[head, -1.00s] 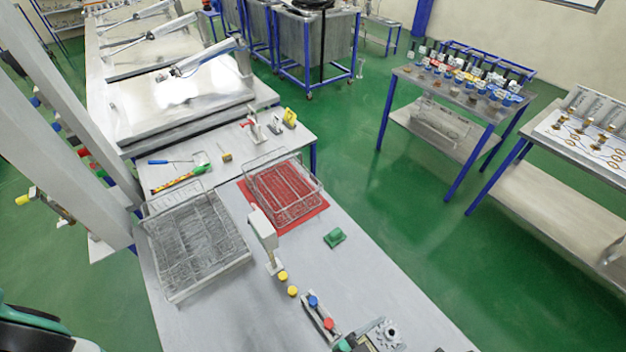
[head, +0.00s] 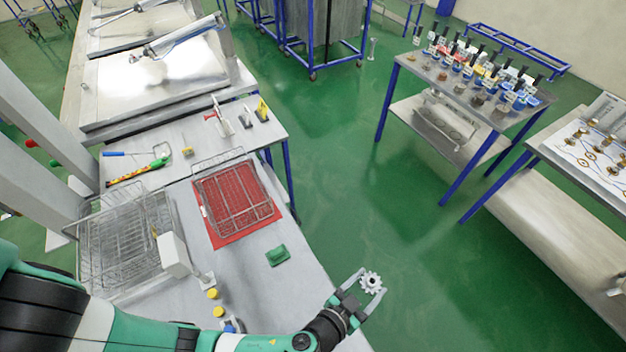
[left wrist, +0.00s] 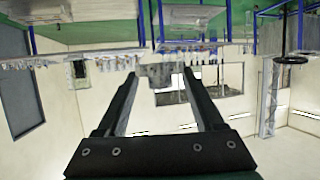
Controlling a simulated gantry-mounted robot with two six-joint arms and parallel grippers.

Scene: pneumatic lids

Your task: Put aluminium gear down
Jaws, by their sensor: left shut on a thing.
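The aluminium gear (head: 371,282) is a small silver toothed wheel in the head view. My left gripper (head: 364,291) is shut on it and holds it at its fingertips. In the picture, gear and gripper appear over the green floor, just right of the table's edge; their height is hard to tell. In the left wrist view, the two dark fingers of my left gripper (left wrist: 165,75) stand apart, with a grey shape between their tips. My right gripper is not in view.
The grey table (head: 250,305) carries a red mat (head: 265,211) with a wire basket (head: 215,215), another wire basket (head: 88,262), a white upright device (head: 172,256), a green block (head: 277,255) and yellow knobs (head: 213,293). A side table (head: 405,65) with bottles stands at right.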

